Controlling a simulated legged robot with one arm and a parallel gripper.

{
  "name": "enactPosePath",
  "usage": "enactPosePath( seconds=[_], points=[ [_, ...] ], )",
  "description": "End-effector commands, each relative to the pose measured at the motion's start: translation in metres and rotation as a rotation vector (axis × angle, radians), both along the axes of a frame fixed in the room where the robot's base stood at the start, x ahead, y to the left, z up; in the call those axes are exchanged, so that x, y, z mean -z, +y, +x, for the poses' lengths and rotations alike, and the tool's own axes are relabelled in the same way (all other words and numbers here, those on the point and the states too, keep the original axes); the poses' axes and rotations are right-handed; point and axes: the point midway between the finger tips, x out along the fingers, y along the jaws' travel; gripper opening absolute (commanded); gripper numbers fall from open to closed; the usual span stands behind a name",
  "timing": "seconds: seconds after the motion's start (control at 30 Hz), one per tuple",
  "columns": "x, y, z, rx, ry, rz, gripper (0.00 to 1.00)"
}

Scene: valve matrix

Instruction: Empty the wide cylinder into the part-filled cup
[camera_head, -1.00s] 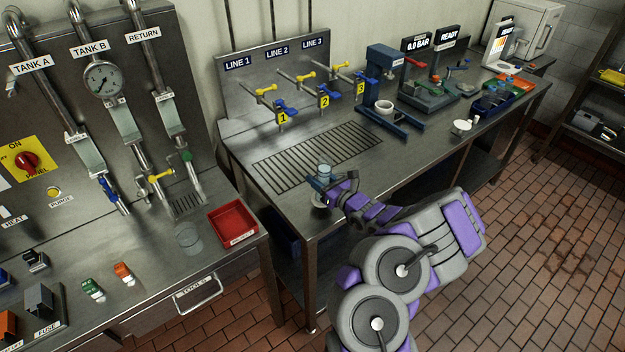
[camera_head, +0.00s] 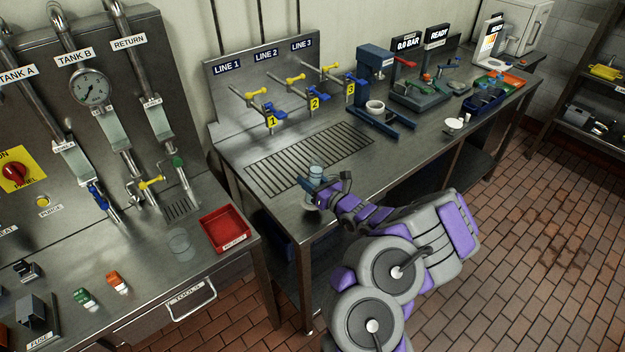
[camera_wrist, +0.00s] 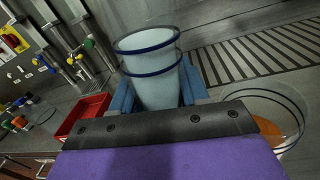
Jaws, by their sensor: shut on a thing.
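My gripper (camera_head: 316,184) is shut on a pale, see-through wide cylinder (camera_wrist: 152,85) with dark blue rings at and below its rim. In the wrist view the cylinder stands about upright between the blue fingers; I cannot tell how full it is. The cylinder also shows small in the head view (camera_head: 315,171), over the near left corner of the middle bench. A clear cup with orange liquid low in it (camera_wrist: 290,105) stands to the right of my gripper in the wrist view, partly hidden by the gripper. In the head view my gripper mostly covers that spot.
A drain grate (camera_head: 300,160) lies behind my gripper, below the numbered line valves (camera_head: 315,103). Another clear glass (camera_head: 181,246) stands on the left bench beside a red tray (camera_head: 226,229). A gap separates the two benches. The middle bench right of the grate is partly clear.

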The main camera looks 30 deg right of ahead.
Motion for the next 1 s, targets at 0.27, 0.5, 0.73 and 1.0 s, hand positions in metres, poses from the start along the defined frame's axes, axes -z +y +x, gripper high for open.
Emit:
enactPosePath(
  seconds=[0.27, 0.5, 0.73, 1.0],
  points=[
    [-0.002, -0.003, 0.001, -0.001, 0.001, 0.031, 0.05],
    [-0.001, -0.013, 0.000, 0.003, 0.002, 0.064, 0.05],
    [-0.003, -0.006, 0.000, 0.000, 0.004, 0.082, 0.05],
    [-0.005, -0.004, 0.001, 0.000, 0.006, 0.107, 0.05]
  ],
)
